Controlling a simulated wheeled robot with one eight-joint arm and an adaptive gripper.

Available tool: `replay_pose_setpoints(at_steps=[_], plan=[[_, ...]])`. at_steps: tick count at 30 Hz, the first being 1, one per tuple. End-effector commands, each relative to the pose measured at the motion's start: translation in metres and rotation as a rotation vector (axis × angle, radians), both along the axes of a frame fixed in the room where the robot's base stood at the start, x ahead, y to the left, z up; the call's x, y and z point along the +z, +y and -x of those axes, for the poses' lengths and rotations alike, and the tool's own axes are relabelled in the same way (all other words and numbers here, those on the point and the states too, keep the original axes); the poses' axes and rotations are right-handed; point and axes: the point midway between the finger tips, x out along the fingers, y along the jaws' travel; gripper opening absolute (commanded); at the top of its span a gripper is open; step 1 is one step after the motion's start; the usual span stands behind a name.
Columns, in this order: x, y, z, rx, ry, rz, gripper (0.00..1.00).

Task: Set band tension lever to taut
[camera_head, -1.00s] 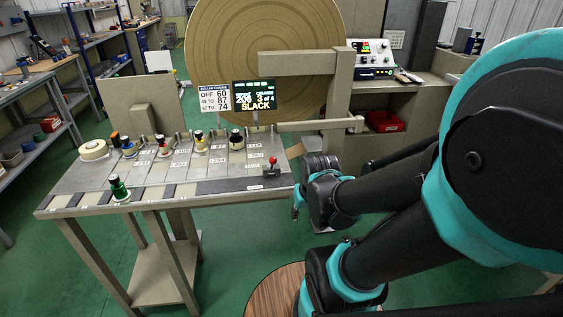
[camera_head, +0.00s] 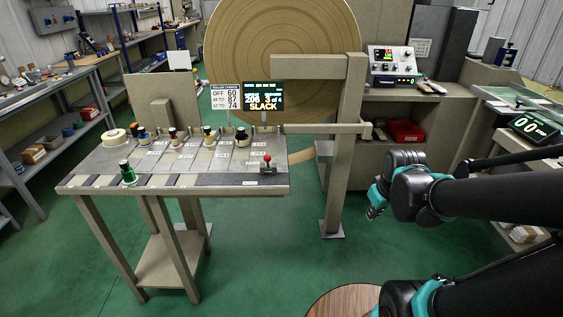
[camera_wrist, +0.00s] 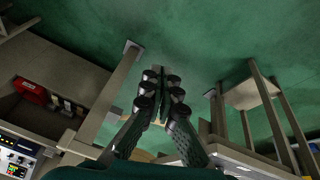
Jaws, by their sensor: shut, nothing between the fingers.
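The band tension lever (camera_head: 267,163) is a small lever with a red knob on a dark base at the right end of the bench's front strip. It looks about upright. The display (camera_head: 263,97) behind the bench reads SLACK. My gripper (camera_head: 374,213) is well to the right of the lever, apart from it, over open floor. In the wrist view its dark fingers (camera_wrist: 162,76) are close together with nothing held. I cannot make out the lever in the wrist view.
The bench (camera_head: 100,181) holds several rollers or spools and a green-capped bottle (camera_head: 127,173). A beige post (camera_head: 348,150) with a horizontal arm stands between the bench and my arm. A red bin (camera_head: 405,131) sits on a shelf behind.

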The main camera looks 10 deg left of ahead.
Motion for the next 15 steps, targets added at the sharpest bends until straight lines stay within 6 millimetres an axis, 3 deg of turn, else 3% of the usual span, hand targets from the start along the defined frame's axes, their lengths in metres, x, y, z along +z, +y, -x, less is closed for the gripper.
replay_pose_setpoints(at_steps=[8, 11, 15], plan=[[0.024, 0.04, -0.023, 0.315, -0.008, 0.081, 0.0], [0.036, 0.064, -0.033, 0.484, -0.015, 0.125, 0.0], [0.06, 0.11, -0.047, 0.796, -0.033, 0.204, 0.0]])
